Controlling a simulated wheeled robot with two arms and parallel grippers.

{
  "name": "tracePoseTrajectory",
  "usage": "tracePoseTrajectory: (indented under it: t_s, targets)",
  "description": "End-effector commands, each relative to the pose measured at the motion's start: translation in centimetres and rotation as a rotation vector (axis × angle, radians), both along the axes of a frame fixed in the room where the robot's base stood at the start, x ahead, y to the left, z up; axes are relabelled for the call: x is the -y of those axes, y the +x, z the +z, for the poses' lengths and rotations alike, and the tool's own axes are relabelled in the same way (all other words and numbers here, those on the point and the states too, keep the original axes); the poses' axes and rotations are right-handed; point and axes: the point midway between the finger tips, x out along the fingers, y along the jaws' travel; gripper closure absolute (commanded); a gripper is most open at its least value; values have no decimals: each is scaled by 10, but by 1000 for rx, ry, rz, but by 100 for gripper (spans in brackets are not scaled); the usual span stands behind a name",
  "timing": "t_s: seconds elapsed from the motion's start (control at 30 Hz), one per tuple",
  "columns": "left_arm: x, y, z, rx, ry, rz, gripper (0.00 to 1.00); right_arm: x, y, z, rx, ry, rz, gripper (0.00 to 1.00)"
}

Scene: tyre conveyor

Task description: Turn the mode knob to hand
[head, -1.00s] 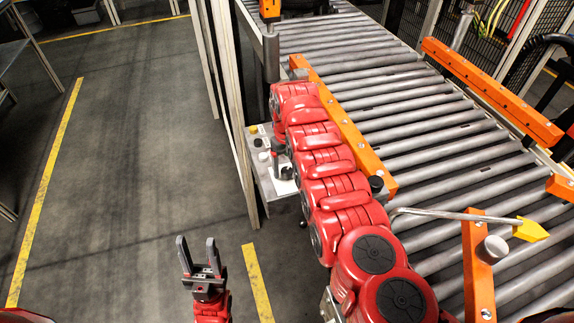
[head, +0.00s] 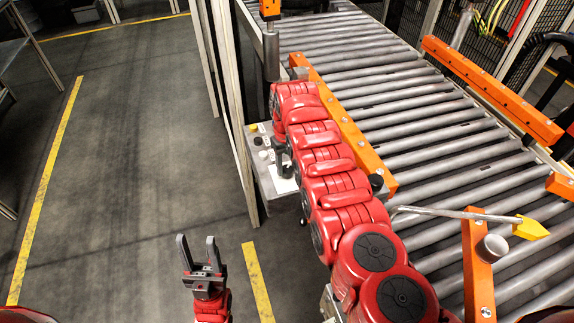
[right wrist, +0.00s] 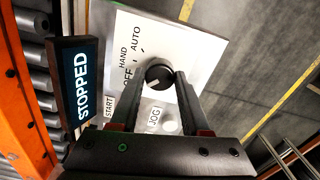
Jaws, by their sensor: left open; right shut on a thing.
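The mode knob (right wrist: 158,74) is round and black with a pale mark on its face, on a white plate (right wrist: 185,50) lettered OFF, HAND and AUTO. I cannot tell for sure which word the mark points at. My right gripper (right wrist: 160,76) is shut on the knob, with one finger on each side of it. In the head view my right gripper (head: 282,160) is over the control panel (head: 268,182), and the knob is hidden there. My left gripper (head: 198,250) is open and empty above the floor.
A display (right wrist: 80,85) beside the plate reads STOPPED. START and JOG labels lie near the fingers. The panel also bears a yellow button (head: 253,128). The roller conveyor (head: 400,110) with its orange rail (head: 345,125) runs to the right.

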Motion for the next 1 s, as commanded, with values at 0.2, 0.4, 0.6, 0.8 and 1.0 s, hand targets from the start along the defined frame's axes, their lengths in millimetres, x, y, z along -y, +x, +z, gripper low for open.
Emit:
tracePoseTrajectory:
  t_s: [0.2,0.4,0.6,0.8,1.0]
  targets:
    - [0,0,-6,0,0,0,50,0,0,-2,-1,0,-70,100]
    - [0,0,-18,0,0,0,50,0,1,-3,2,1,-208,100]
    - [0,0,-37,0,0,0,50,0,0,-5,0,0,-379,100]
    - [0,0,-55,0,0,0,50,0,0,-5,1,1,-540,100]
    - [0,0,-68,0,0,0,50,0,0,-3,0,0,-665,100]
